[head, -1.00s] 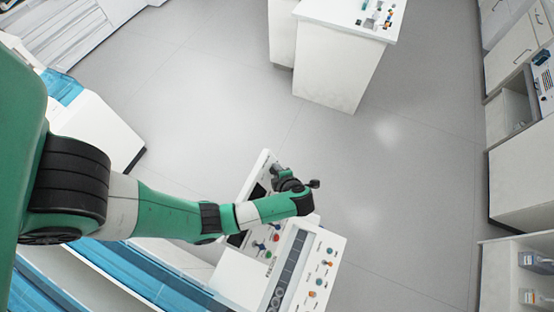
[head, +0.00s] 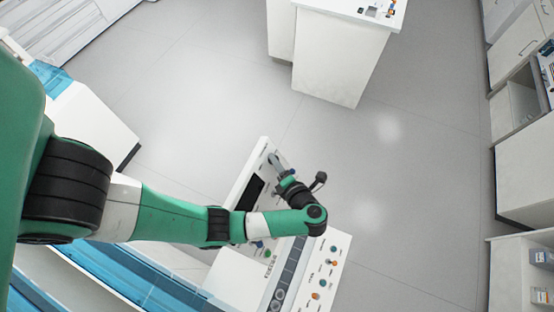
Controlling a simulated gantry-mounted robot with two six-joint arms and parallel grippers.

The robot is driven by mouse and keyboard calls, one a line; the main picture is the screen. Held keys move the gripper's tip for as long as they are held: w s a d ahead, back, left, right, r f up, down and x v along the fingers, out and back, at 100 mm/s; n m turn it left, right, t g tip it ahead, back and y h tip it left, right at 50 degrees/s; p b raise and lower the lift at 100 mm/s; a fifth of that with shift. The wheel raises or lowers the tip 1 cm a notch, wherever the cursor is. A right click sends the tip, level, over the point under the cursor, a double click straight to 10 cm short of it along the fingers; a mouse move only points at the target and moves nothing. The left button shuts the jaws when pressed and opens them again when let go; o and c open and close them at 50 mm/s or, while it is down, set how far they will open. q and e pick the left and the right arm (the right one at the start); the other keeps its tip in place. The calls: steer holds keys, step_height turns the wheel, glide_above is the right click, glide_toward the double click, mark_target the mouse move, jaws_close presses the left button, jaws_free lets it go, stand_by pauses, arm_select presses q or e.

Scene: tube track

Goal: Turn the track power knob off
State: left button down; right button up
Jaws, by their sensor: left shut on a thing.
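A white control console (head: 240,185) stands below the middle of the head view, with a dark screen (head: 250,192) and several small coloured knobs. My left arm reaches across it from the left. My left gripper (head: 274,159) is at the console's far upper end, beyond the screen, pointing down at the panel. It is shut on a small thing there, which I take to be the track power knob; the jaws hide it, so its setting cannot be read. My right gripper is not in view.
A second panel (head: 335,262) with orange and teal knobs adjoins the console on the right. Blue-topped equipment (head: 130,275) lies along the lower left. A white cabinet (head: 340,60) stands at the top. The grey floor (head: 400,190) between is clear.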

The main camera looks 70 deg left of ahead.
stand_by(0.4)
arm_select(q)
steer(key=c, duration=0.5)
jaws_free()
steer(key=p+v, duration=0.7)
steer(key=v, duration=0.4)
steer(key=shift+d+p, duration=0.3)
